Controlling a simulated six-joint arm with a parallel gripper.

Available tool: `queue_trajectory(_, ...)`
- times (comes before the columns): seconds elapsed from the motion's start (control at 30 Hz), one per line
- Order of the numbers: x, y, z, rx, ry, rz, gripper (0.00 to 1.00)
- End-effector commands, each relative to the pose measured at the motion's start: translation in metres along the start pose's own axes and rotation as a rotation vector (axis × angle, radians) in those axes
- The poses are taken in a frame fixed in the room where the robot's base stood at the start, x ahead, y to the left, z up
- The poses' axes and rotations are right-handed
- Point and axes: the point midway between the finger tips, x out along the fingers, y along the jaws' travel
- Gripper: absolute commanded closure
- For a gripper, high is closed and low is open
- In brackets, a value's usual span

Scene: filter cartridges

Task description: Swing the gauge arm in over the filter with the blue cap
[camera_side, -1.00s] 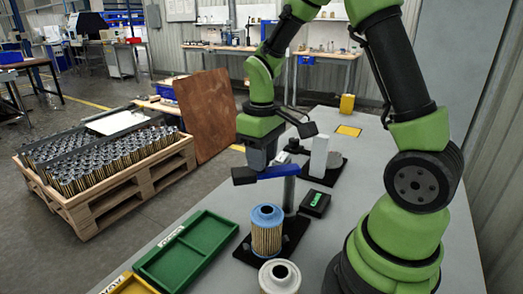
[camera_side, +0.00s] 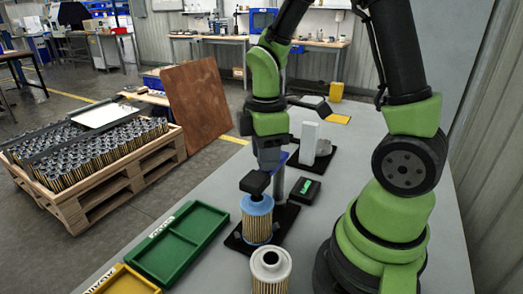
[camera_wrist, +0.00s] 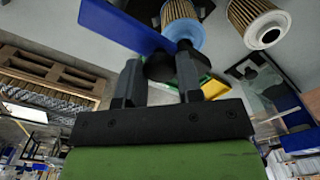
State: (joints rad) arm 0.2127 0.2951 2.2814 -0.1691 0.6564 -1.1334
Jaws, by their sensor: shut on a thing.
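The filter with the blue cap (camera_side: 257,222) stands upright on a black base plate (camera_side: 284,222). The gauge arm is a blue bar (camera_wrist: 125,25) on a grey post (camera_side: 279,184), with a black head (camera_side: 255,183) at its free end. In the side view the head appears over the blue cap and hides part of its top; I cannot tell whether they touch. My gripper (camera_wrist: 160,75) is shut on the gauge arm near the black head. The gripper's fingers are small in the side view (camera_side: 268,163). The blue-capped filter also shows in the wrist view (camera_wrist: 182,22).
A white-capped filter (camera_side: 270,265) stands close in front. A green tray (camera_side: 178,244) and a yellow tray (camera_side: 122,281) lie to the left. A black box with a green display (camera_side: 306,191) sits right of the post. Bare table lies between the box and my base.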

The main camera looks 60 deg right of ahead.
Motion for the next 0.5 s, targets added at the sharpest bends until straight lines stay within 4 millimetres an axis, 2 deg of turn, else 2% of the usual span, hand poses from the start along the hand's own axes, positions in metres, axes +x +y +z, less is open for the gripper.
queue_trajectory(0.5,-0.0007,-0.0019,0.0023,-0.049,0.001,0.001,1.0)
